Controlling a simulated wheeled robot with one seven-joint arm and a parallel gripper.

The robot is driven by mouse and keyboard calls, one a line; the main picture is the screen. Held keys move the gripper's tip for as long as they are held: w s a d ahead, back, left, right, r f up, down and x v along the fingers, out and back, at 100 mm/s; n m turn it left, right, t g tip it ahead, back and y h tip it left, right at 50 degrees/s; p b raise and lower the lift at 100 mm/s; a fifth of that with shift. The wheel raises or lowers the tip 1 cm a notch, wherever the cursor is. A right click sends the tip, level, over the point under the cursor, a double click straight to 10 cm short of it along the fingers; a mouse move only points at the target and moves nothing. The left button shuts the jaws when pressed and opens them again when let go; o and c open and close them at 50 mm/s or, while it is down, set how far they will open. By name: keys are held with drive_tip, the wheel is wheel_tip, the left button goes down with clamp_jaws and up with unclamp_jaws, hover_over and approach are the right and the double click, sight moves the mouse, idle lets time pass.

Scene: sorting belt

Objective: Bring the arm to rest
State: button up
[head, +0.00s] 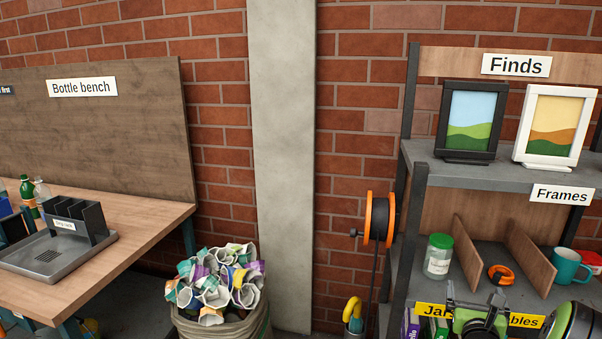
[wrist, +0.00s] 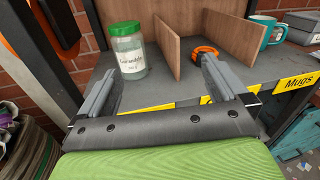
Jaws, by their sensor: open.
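My gripper (head: 474,297) is at the lower right of the head view, in front of the lower shelf, with my green wrist behind it. In the wrist view its two grey fingers (wrist: 158,67) stand wide apart with nothing held between them. A glass jar with a green lid (wrist: 125,52) stands upright on the shelf beyond the fingers; it also shows in the head view (head: 438,258). An orange ring-shaped thing (head: 501,274) lies in the compartment to its right, partly behind the right finger in the wrist view.
The shelf unit (head: 412,205) has wooden dividers (head: 530,255), a teal mug (head: 570,267) and two picture frames (head: 468,122) above. An orange reel (head: 378,220) hangs at its left side. A full sack (head: 222,322) and the bottle bench (head: 150,225) stand further left.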

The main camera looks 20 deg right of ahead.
drive_tip(key=w+a+r+n+t+y+p, duration=0.1)
drive_tip(key=w+a+r+n+y, duration=0.25)
drive_tip(key=a+n, duration=0.3)
drive_tip(key=w+a+r+n+t+y+p, duration=0.1)
drive_tip(key=w+a+r+n+y, duration=0.1)
drive_tip(key=w+a+n+y, duration=0.35)
drive_tip(key=s+a+r+n+g+y+p, duration=0.1)
drive_tip(key=a+r+n+g+y, duration=0.15)
drive_tip(key=a+n, duration=0.55)
drive_tip(key=s+a+r+n+g+y+p, duration=0.1)
drive_tip(key=s+a+r+n+p, duration=0.15)
drive_tip(key=a+n, duration=0.6)
drive_tip(key=s+a+r+n+g+p, duration=0.1)
drive_tip(key=s+a+r+n+g, duration=0.2)
drive_tip(key=s+a+n, duration=0.45)
drive_tip(key=s+a+n+g+p, duration=0.2)
drive_tip(key=s+n, duration=0.5)
drive_tip(key=s, duration=0.9)
drive_tip(key=shift+a+r+g, duration=0.4)
drive_tip(key=shift+a+g, duration=0.25)
drive_tip(key=shift+a, duration=0.25)
drive_tip(key=shift+h, duration=0.25)
